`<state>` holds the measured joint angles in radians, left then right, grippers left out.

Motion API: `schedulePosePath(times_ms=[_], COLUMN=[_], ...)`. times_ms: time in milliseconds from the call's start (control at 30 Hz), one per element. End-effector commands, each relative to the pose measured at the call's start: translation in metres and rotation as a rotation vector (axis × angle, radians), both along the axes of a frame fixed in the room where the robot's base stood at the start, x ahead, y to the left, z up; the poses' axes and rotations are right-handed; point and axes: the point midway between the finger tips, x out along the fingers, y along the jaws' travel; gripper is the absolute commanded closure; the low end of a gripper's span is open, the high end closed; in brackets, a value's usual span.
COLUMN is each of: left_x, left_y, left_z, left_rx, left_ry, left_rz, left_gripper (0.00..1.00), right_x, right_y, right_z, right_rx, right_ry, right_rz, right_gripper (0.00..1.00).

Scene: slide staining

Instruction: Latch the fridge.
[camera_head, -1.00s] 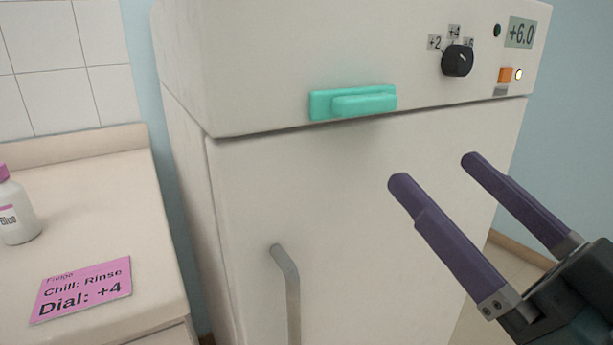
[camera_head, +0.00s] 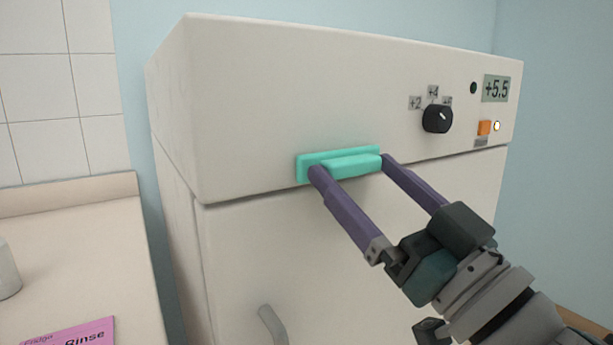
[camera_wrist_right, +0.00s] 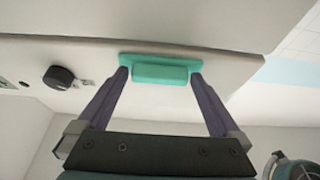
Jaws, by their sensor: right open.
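The white fridge (camera_head: 250,270) stands with its door below a control panel. A teal latch (camera_head: 350,165), a raised bar on a flat plate, sits on the panel just above the door seam. It also shows in the right wrist view (camera_wrist_right: 160,74). My right gripper (camera_head: 350,168) is open, with one purple finger at each end of the latch bar. In the right wrist view the fingers (camera_wrist_right: 160,76) straddle the bar. I cannot tell whether they touch it. My left gripper is not in view.
A black dial (camera_head: 437,119), a display reading +5.5 (camera_head: 496,88) and an orange switch (camera_head: 484,128) are on the panel to the right. The door handle (camera_head: 272,325) is below. A counter (camera_head: 80,250) with a pink note (camera_head: 70,334) and a bottle (camera_head: 8,272) is at left.

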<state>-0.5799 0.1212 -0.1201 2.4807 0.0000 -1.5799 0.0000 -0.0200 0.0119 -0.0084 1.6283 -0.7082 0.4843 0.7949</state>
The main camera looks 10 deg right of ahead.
Motion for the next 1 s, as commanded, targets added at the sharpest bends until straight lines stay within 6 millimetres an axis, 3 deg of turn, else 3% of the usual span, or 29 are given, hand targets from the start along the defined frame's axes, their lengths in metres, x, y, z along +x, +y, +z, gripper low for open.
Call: schedulePosePath(times_ms=[67, 600, 1000], left_x=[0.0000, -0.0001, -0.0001], left_y=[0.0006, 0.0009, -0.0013], left_z=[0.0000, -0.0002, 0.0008], left_rx=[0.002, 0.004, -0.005], left_ry=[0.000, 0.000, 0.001], left_rz=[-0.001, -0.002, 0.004], left_gripper=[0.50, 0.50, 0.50], right_x=[-0.0002, -0.0004, 0.0000], right_y=[-0.0001, -0.0003, -0.0012], right_z=[-0.0001, -0.0002, -0.0004], right_rx=[0.000, -0.001, -0.082], right_ry=[0.000, 0.000, -0.028], right_rz=[0.000, 0.000, 0.000], right_gripper=[0.06, 0.66, 0.66])
